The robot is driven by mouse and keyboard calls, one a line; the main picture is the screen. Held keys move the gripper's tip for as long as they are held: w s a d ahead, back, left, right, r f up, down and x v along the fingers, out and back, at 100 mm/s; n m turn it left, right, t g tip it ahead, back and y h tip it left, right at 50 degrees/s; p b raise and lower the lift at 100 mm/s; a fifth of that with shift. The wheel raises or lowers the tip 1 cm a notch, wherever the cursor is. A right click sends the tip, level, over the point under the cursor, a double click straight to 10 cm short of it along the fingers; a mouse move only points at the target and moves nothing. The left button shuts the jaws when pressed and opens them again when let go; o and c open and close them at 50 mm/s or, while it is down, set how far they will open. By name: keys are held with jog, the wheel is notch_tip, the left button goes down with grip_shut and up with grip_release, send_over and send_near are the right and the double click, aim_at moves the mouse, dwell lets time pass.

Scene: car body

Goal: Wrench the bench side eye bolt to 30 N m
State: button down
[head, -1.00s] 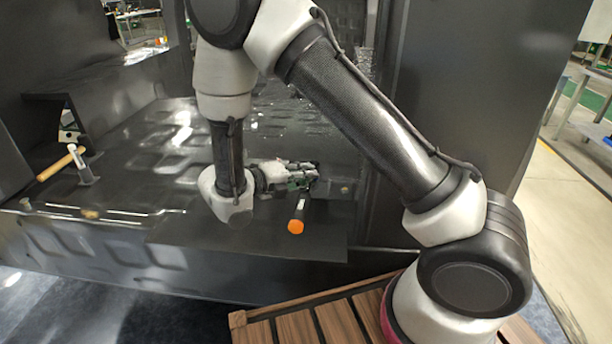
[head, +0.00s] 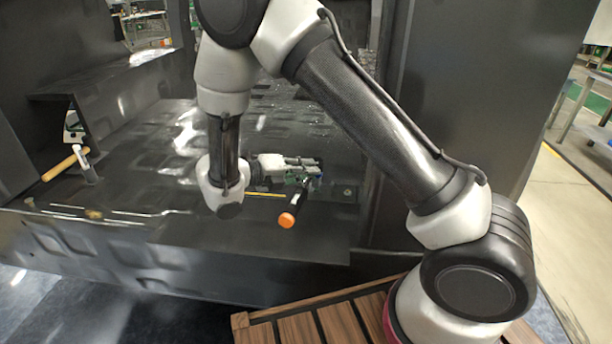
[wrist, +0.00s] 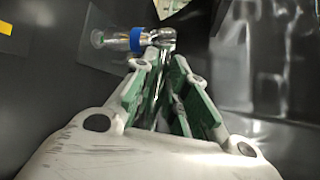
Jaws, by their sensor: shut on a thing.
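My gripper (head: 308,178) is shut on a wrench (head: 296,205) with a dark handle and an orange end cap, low over the dark floor panel. The orange end points toward the head camera. In the wrist view, my green-padded fingers (wrist: 168,95) close around its shaft. The wrench's silver head lies just beyond the fingertips, with a blue-banded socket (wrist: 136,40) pointing left. A pale round piece (wrist: 97,39) shows at the socket's far end; I cannot tell whether it is the eye bolt or whether the socket is seated on it.
A wooden-handled tool (head: 62,164) lies at the left beside a dark raised ledge (head: 95,90). A thin yellow strip (head: 265,194) lies behind my wrist. A dark upright panel (head: 480,90) stands right. A slatted wooden platform (head: 300,325) is in front.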

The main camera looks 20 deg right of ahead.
jog(key=shift+r, duration=1.65)
jog(key=shift+a, duration=0.1)
